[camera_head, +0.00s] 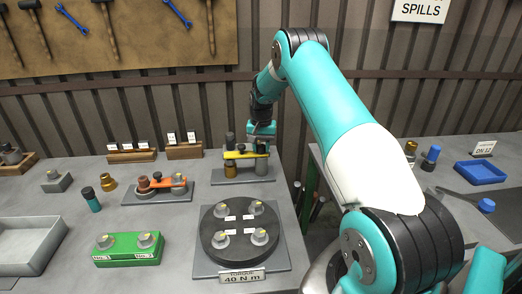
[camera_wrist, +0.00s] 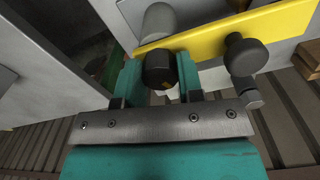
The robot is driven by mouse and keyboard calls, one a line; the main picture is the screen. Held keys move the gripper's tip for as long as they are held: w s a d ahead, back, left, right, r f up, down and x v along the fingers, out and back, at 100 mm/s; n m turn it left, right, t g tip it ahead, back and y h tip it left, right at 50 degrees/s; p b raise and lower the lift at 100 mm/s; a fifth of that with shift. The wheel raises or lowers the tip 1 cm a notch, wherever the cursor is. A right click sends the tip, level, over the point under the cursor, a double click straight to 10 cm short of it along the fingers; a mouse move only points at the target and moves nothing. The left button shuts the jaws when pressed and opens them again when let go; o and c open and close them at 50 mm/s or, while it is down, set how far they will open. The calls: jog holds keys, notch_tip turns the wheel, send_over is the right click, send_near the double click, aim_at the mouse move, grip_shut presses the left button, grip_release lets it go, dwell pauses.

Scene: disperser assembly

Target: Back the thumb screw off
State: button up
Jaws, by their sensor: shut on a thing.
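A yellow bar (camera_head: 240,155) lies across a small fixture, over a brass cylinder (camera_head: 230,169) on the left and a grey cylinder (camera_head: 262,167) on the right. My gripper (camera_head: 262,147) is at the bar's right end in the head view. In the wrist view, my gripper's teal fingers (camera_wrist: 160,74) are shut on a dark faceted knob (camera_wrist: 159,68), seemingly the thumb screw, beside the yellow bar (camera_wrist: 205,38). Its shank and thread are hidden. A second dark round knob (camera_wrist: 245,55) stands by the bar, apart from the fingers.
The fixture's grey base plate (camera_head: 243,178) is near the bench's back right edge, by a gap between benches. An orange-bar fixture (camera_head: 160,184) stands to the left. A round black plate (camera_head: 240,232) with several knobs is in front. The slatted wall is close behind.

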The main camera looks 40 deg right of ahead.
aim_at(261, 146)
jog(key=n, duration=0.2)
jog(key=n+b, duration=0.1)
jog(key=n, duration=0.2)
jog(key=shift+w+r+n, duration=0.15)
jog(key=shift+n, duration=0.15)
jog(key=n+b, duration=0.1)
jog(key=n, duration=0.4)
jog(key=shift+r, duration=0.1)
dwell(0.3)
jog(key=o, duration=0.9)
notch_tip(261, 146, up, 17)
jog(key=b, duration=0.2)
jog(key=shift+r+b, duration=0.1)
jog(key=shift+b, duration=0.25)
